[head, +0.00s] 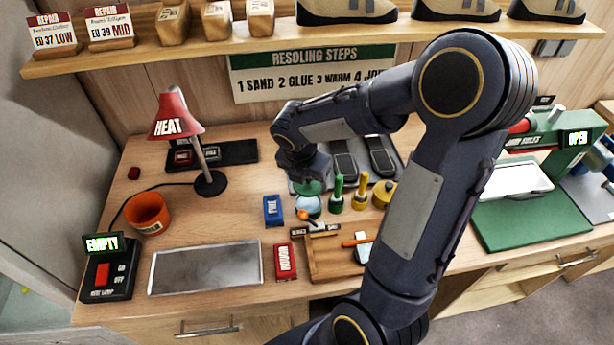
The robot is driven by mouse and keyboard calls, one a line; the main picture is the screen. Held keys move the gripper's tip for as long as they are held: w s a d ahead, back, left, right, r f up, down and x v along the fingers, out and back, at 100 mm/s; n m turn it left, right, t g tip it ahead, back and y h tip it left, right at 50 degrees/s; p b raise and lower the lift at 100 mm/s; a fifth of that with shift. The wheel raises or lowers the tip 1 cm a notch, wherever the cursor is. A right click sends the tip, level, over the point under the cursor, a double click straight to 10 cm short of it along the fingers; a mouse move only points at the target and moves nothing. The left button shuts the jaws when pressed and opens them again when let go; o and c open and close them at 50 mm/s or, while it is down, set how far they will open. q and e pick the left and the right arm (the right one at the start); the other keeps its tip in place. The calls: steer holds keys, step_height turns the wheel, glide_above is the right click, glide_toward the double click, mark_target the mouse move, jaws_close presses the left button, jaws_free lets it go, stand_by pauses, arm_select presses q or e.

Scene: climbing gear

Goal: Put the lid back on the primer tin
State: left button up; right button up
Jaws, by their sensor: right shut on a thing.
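My right gripper (308,183) points down over the back middle of the bench, shut on a small green piece (309,188) that looks like the lid; its own links hide most of the grip. Just below it stands a small blue tin (309,206) with an orange patch at its front, which looks like the primer tin. The green piece is over the tin, but I cannot tell whether they touch. My left gripper is not in view.
Green (336,195) and yellow (360,194) handled tools and a yellow tin (384,193) stand close right. A blue block (273,210) lies left, a wooden tray (322,270) in front. A metal tray (205,268) is empty. A red lamp (176,115) stands at left.

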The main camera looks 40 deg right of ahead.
mark_target(307, 186)
steer(key=shift+s+f+b, duration=0.1)
steer(key=shift+f+b, duration=0.8)
steer(key=shift+f, duration=0.05)
step_height(307, 186, down, 3)
steer(key=shift+r+b, duration=0.2)
steer(key=shift+b, duration=1.05)
steer(key=shift+f+b, duration=0.6)
steer(key=shift+f, duration=0.3)
steer(key=shift+p, duration=0.35)
steer(key=shift+f, duration=0.1)
steer(key=o, duration=1.1)
